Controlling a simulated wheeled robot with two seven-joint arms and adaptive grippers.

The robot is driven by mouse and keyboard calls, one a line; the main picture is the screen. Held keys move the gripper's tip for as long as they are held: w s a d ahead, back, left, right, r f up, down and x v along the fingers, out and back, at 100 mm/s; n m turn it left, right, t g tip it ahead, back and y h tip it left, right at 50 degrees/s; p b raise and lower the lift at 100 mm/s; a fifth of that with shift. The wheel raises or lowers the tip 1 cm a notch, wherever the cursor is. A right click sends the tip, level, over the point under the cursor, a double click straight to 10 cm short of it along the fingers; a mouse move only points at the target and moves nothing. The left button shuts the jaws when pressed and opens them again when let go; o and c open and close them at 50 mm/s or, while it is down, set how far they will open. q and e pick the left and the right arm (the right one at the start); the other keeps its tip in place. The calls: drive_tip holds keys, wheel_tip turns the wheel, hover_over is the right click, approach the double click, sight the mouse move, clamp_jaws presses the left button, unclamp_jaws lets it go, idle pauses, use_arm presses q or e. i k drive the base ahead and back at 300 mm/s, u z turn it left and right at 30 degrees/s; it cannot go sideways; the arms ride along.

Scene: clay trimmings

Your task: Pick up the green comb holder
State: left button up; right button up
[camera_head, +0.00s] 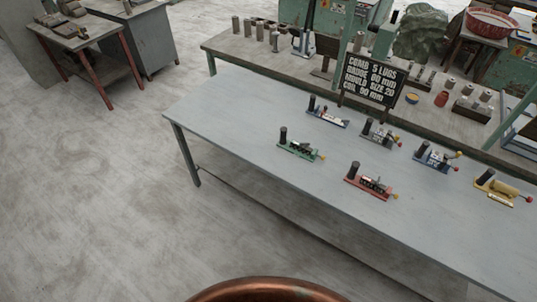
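The green comb holder (303,151) lies on the grey-blue table (235,110), left of the middle of the row of holders. It has a green base, a dark upright cylinder at its left end and small dark parts along the top. Nothing touches it and it is fully in sight. Neither of my grippers is in view.
Other holders stand close by: a red one (371,187), a blue-and-white one (327,118), a grey one (380,134), a blue one (437,159) and a yellow one (502,190). A black sign (370,80) stands behind. The table's left end is clear.

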sight(294, 147)
drive_tip(key=u, duration=2.95)
drive_tip(key=i, duration=0.1)
drive_tip(key=z, duration=1.9)
drive_tip(key=i, duration=0.85)
drive_tip(key=z, duration=0.8)
drive_tip(key=i, duration=0.6)
drive_tip(key=z, duration=0.7)
